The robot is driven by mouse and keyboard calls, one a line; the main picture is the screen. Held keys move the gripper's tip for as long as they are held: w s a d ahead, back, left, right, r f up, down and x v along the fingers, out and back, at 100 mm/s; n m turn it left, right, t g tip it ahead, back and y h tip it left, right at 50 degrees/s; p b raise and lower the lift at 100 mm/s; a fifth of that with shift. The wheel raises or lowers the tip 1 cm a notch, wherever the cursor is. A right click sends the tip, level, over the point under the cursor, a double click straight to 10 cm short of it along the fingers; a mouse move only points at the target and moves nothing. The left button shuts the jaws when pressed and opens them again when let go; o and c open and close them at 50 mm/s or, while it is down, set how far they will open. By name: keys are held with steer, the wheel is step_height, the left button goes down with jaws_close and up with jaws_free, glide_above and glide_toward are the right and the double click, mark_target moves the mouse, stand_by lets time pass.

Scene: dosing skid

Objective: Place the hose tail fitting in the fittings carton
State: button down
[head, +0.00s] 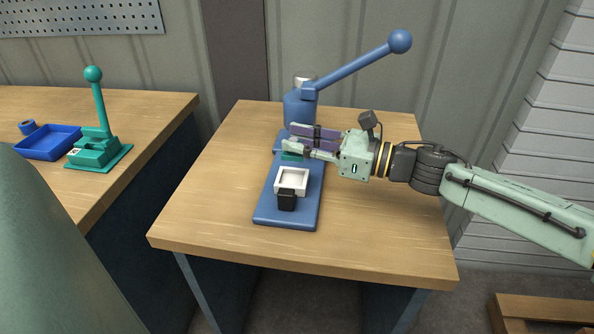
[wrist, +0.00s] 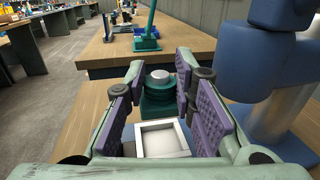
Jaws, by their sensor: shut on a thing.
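My gripper (head: 300,144) reaches in from the right above a blue base plate. In the wrist view its purple-padded fingers are shut on a dark green, stepped round piece (wrist: 159,98) with a pale grey top, which looks like the hose tail fitting. In the head view only a little green (head: 291,156) shows under the fingers. A white, square, open-topped holder (head: 292,174) sits on the plate, just in front of the gripper; it also shows in the wrist view (wrist: 162,154). I cannot tell whether it is the fittings carton; no labelled carton shows.
A blue post with a long lever (head: 355,65) rises behind the gripper. A black block (head: 287,200) stands at the holder's near side. The wooden table (head: 210,220) is otherwise clear. A left table holds a blue tray (head: 50,142) and green lever device (head: 97,150). Brown woodwork (head: 540,310) is low right.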

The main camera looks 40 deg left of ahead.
mark_target(301, 184)
step_height(301, 184, down, 7)
steer(key=shift+r+p, duration=0.15)
steer(key=shift+p, duration=0.15)
steer(key=c, duration=1.3)
jaws_free()
steer(key=shift+c, duration=0.2)
steer(key=shift+w+d+p, duration=0.1)
steer(key=shift+p, duration=0.35)
steer(key=b+v, duration=0.1)
steer(key=v, duration=0.2)
steer(key=b+v, duration=0.2)
steer(key=v, duration=0.2)
steer(key=b+v, duration=0.1)
steer(key=v, duration=0.2)
steer(key=shift+w+d, duration=0.15)
steer(key=shift+w, duration=0.35)
